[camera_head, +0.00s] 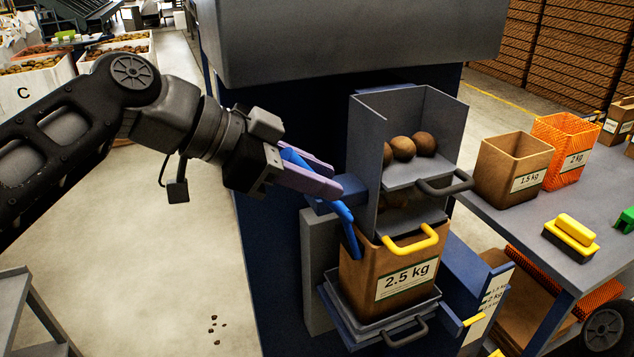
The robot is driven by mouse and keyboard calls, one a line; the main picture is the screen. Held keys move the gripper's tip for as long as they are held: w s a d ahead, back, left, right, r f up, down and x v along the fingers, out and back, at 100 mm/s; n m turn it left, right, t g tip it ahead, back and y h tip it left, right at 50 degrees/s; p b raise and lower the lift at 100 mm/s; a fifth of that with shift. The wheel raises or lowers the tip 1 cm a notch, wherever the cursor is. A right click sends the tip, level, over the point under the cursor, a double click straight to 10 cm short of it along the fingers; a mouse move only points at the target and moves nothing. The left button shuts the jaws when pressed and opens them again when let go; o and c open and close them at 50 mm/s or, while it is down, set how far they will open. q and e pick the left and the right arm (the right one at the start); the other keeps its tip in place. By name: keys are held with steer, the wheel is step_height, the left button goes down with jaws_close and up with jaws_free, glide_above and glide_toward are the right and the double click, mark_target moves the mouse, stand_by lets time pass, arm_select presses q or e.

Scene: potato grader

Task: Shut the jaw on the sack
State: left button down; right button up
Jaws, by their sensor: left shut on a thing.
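The brown paper sack (365,268) labelled "2.5 kg" stands upright under the grey chute (440,115) of the grader. A blue lever (345,215) slants down from my left gripper to the sack's upper left edge. My left gripper (335,188), with pale purple fingers, is shut on this lever near its upper part. A yellow handle (410,243) sits at the front of the sack's mouth. The jaw's contact with the sack is partly hidden by the chute and lever, so I cannot tell how closely it closes. My right gripper is out of view.
Potatoes (403,148) lie in the chute, which has a dark grey handle (445,185). A grey tray (385,325) supports the sack. On the right, a table (520,222) holds a brown 1.5 kg sack (513,165), an orange 2 kg net bag (563,148) and a yellow-black brush (572,238).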

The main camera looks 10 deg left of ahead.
arm_select(q)
steer(key=shift+a+f, duration=0.15)
steer(key=shift+f, duration=0.35)
steer(key=c, duration=1.5)
jaws_free()
steer(key=shift+s+a, duration=0.1)
steer(key=shift+s, duration=0.05)
steer(key=shift+o, duration=0.6)
steer(key=shift+s+a+r, duration=0.1)
steer(key=shift+a, duration=0.05)
steer(key=shift+o, duration=0.9)
steer(key=shift+r, duration=0.1)
steer(key=v, duration=0.7)
steer(key=shift+a+r, duration=0.15)
steer(key=shift+r, duration=0.1)
steer(key=shift+s, duration=0.1)
